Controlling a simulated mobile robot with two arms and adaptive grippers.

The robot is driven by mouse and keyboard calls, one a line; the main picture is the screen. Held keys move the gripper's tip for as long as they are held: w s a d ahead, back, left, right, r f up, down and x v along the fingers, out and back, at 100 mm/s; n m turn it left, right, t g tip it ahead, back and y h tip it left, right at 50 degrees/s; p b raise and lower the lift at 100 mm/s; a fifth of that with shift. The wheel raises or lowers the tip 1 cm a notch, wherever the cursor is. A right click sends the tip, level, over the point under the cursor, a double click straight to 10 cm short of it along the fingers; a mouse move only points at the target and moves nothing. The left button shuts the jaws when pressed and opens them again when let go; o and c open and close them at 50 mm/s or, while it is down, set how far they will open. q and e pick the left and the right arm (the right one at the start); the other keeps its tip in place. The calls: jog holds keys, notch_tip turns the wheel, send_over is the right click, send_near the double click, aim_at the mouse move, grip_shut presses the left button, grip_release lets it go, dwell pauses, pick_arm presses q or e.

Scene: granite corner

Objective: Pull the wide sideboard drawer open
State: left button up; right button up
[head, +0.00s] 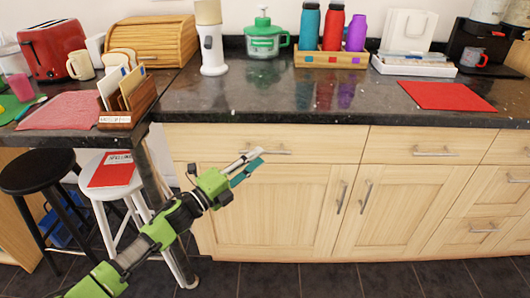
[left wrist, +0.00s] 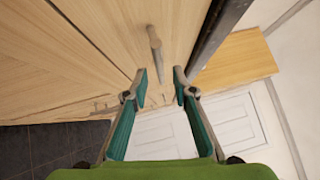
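The wide sideboard drawer (head: 310,137) has a pale wood front under the dark counter and looks shut, flush with the fronts beside it. Its bar handle (head: 276,152) is partly behind my left gripper (head: 257,160). In the left wrist view the handle (left wrist: 154,38) lies ahead of the left gripper (left wrist: 160,82), in line with the gap between its fingertips. The teal-padded fingers are apart with nothing between them. I cannot tell whether a fingertip touches the handle. My right gripper is not in view.
Cupboard doors (head: 268,205) with upright handles are below the drawer. A narrower drawer (head: 418,145) is to its right. The dark countertop (head: 330,105) overhangs above and holds several kitchen items. A white stool (head: 117,188) and a black stool (head: 40,170) stand at left.

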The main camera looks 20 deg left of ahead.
pick_arm(q)
jog(key=shift+x, duration=2.1)
grip_shut()
